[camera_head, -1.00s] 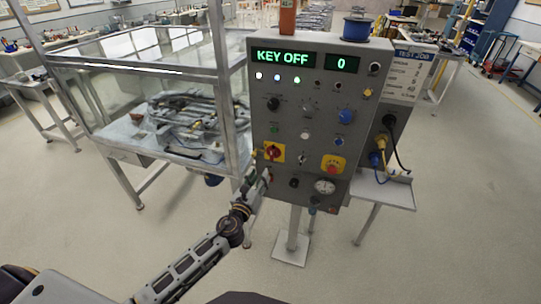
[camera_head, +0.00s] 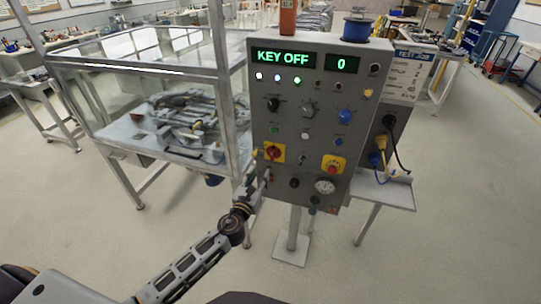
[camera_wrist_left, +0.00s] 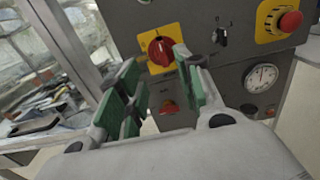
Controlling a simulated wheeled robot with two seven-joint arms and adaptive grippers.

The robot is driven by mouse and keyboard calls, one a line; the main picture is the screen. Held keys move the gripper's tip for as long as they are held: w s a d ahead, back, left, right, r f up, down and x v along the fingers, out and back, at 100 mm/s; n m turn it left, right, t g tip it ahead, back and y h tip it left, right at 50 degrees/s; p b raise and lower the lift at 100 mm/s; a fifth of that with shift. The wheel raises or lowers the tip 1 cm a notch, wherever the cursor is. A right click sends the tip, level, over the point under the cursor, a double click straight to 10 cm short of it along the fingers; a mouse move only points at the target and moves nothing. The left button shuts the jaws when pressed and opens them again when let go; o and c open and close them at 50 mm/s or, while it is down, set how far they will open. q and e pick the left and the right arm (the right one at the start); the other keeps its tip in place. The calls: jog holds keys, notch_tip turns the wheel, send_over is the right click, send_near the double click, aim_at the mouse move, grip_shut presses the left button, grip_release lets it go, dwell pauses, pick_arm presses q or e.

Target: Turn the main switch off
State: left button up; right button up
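The main switch (camera_head: 273,153) is a red rotary knob on a yellow plate at the lower left of the grey control panel (camera_head: 262,110). In the left wrist view the knob (camera_wrist_left: 161,51) shows just beyond the fingertips. My left gripper (camera_head: 259,176) is in front of the panel's lower left edge, just below the switch. In the left wrist view its green-padded fingers (camera_wrist_left: 156,78) are apart, with nothing gripped. A smaller red knob (camera_wrist_left: 168,106) on the panel shows between the fingers. My right gripper is not in view.
The panel display (camera_head: 283,58) reads KEY OFF and 0. A red emergency button (camera_head: 333,168) on yellow and a round gauge (camera_head: 325,187) are to the right. A glass-walled bench (camera_head: 150,110) stands close on the left. A small shelf (camera_head: 385,190) juts out at right.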

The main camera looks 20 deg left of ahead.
aim_at(272, 153)
pick_arm(q)
jog(key=shift+w+d+p, duration=0.15)
jog(key=shift+w+p, duration=0.05)
jog(key=shift+w, duration=3.15)
jog(key=shift+w+d+p, duration=0.1)
jog(key=shift+w+p, duration=0.1)
jog(key=shift+w, duration=3.1)
grip_shut()
